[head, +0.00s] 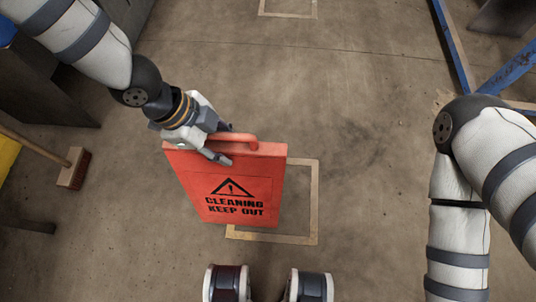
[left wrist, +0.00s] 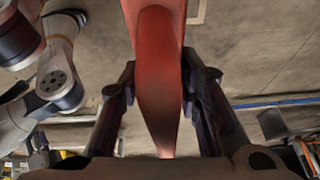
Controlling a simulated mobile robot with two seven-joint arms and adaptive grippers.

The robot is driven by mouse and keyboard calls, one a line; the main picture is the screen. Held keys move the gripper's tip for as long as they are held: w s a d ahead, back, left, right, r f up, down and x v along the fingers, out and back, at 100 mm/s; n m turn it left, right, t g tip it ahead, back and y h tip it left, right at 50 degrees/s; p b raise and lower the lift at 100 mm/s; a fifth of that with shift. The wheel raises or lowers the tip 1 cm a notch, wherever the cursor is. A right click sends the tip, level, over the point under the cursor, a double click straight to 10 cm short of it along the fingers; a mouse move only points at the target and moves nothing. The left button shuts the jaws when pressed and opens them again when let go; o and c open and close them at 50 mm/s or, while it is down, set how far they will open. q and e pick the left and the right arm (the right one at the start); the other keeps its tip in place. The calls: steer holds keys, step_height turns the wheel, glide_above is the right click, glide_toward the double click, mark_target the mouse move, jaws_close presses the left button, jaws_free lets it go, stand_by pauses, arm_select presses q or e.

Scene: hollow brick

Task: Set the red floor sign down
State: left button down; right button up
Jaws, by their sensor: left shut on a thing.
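The red floor sign (head: 228,190) reads "CLEANING KEEP OUT" and hangs from its top handle in the head view. My left gripper (head: 226,150) is shut on that handle. In the left wrist view, the two fingers (left wrist: 158,85) press on both sides of the red handle (left wrist: 158,60). The sign covers the left part of a taped square (head: 318,205) marked on the floor. I cannot tell whether its lower edge touches the floor. My right gripper is not in view; only my right arm shows at the right.
Another taped outline (head: 288,15) lies on the floor at the top. A broom (head: 74,168) is at the left. Blue metal framing (head: 455,45) stands at the upper right. The concrete floor between the sign and my right arm is clear.

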arm_select(q)
steer(key=w+d+f+b, duration=0.1)
steer(key=d+f, duration=0.1)
steer(key=w+d+f+b, duration=0.1)
steer(key=d+f, duration=0.1)
steer(key=d, duration=0.1)
steer(key=w+d+f+b, duration=0.1)
steer(key=d+f, duration=0.1)
steer(key=f, duration=0.1)
steer(key=shift+w+d, duration=0.1)
steer(key=shift+d, duration=0.25)
steer(key=f, duration=0.2)
steer(key=f+b, duration=0.1)
steer(key=shift+w+d+f, duration=0.1)
steer(key=shift+d+f, duration=0.2)
steer(key=shift+f, duration=0.1)
steer(key=shift+r, duration=0.1)
steer(key=c, duration=1.2)
jaws_free()
steer(key=p+v, duration=0.3)
steer(key=v, duration=0.9)
